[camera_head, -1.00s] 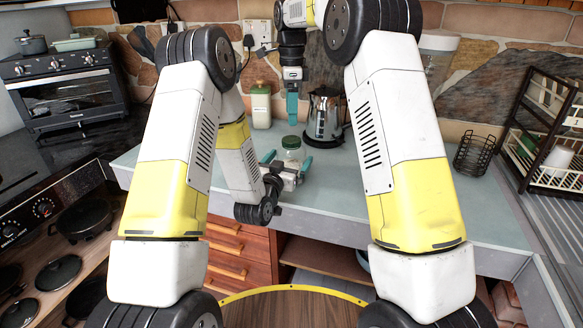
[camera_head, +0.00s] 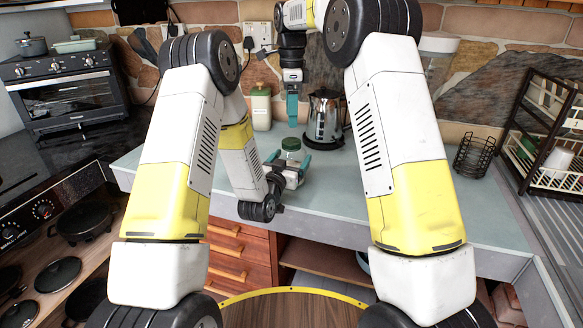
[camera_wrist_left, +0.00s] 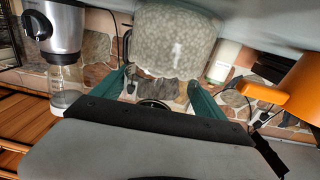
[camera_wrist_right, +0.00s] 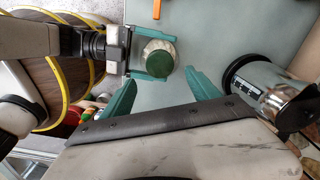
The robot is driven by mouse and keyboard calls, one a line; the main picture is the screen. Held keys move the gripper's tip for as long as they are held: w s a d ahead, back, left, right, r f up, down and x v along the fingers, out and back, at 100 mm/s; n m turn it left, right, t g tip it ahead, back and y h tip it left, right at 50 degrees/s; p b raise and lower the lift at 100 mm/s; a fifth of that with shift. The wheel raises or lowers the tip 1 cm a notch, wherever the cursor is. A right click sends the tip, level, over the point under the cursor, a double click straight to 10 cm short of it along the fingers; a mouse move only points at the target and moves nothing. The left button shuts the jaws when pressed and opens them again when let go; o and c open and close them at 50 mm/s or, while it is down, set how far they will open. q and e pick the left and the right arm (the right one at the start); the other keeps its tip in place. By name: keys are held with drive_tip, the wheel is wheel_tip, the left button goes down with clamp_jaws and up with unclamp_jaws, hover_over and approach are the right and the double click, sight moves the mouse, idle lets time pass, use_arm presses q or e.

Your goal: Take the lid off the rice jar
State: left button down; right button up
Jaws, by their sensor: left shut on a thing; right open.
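The rice jar (camera_head: 293,155) is clear and pale with a dark green lid (camera_head: 291,143), upright on the grey-green worktop (camera_head: 350,175). The lid (camera_wrist_right: 160,62) sits on the jar in the right wrist view. My left gripper (camera_head: 291,162) is shut around the jar's body below the lid. In the left wrist view the grains show through the jar (camera_wrist_left: 175,40) between the teal fingers. My right gripper (camera_head: 292,120) points down above the lid, open and apart from it. In the right wrist view its fingers (camera_wrist_right: 160,78) stand apart, with the lid beyond them.
A steel kettle (camera_head: 323,120) stands behind and right of the jar. A cream canister (camera_head: 262,108) is at the back left. A wire holder (camera_head: 474,156) and a dish rack (camera_head: 545,135) are at the right. The worktop's middle right is clear.

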sight(291, 141)
drive_tip(key=m, duration=0.8)
drive_tip(key=shift+m, duration=0.3)
drive_tip(key=shift+f, duration=4)
